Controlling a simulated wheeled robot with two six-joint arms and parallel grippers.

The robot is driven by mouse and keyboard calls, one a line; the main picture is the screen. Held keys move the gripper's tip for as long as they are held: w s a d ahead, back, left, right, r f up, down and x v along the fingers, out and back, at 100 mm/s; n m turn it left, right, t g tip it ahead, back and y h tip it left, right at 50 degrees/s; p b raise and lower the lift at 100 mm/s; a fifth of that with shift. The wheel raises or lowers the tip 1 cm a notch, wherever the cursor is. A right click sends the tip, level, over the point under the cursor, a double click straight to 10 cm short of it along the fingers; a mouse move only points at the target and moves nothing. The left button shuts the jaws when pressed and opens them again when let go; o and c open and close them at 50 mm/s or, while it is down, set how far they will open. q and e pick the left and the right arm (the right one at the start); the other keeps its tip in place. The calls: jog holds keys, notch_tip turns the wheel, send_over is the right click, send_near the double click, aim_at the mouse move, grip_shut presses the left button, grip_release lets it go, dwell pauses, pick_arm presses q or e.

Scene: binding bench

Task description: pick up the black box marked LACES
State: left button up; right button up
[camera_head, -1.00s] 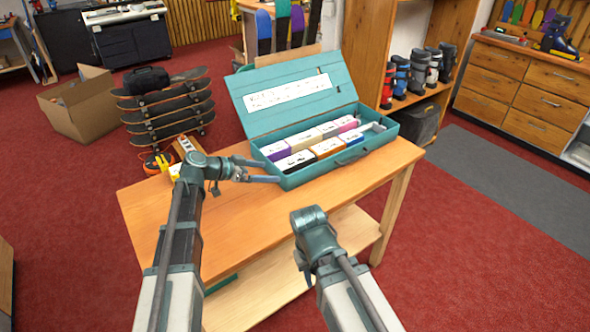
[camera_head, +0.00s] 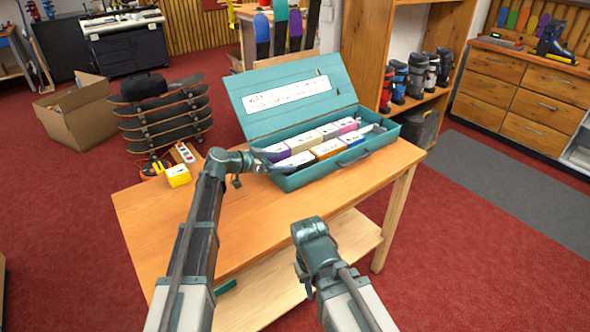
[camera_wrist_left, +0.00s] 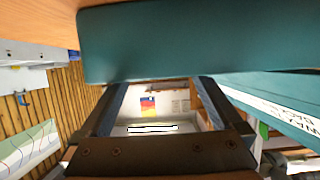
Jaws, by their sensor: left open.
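The teal case (camera_head: 350,164) stands open on the wooden bench and holds two rows of small white-labelled boxes. The front-left box (camera_head: 294,161) looks dark-sided, which fits the black LACES box, but its label is too small to read. My left gripper (camera_head: 283,167) is open at the case's left front corner, its fingers overlapping the case's edge beside that box. In the left wrist view its open fingers (camera_wrist_left: 160,105) have no box between them, and a teal case wall (camera_wrist_left: 180,42) is close by. My right gripper (camera_head: 303,270) hangs low before the bench, fingers mostly hidden.
The raised lid (camera_head: 250,84) bears a white label at the back of the case. A yellow box (camera_head: 178,176) and a power strip (camera_head: 184,153) lie at the bench's left edge. The bench top (camera_head: 150,220) is clear in front of the case.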

aim_at(291, 162)
pick_arm(q)
jog(key=b+x, duration=0.1)
jog(key=x, duration=0.1)
jog(key=b+x, duration=0.1)
jog(key=x, duration=0.1)
jog(key=shift+w+d+f, duration=0.15)
jog(key=shift+w+f, duration=0.1)
jog(key=shift+f, duration=0.25)
jog(key=shift+w+d+b, duration=0.1)
jog(key=shift+d+b, duration=0.1)
jog(key=shift+b, duration=0.1)
grip_shut()
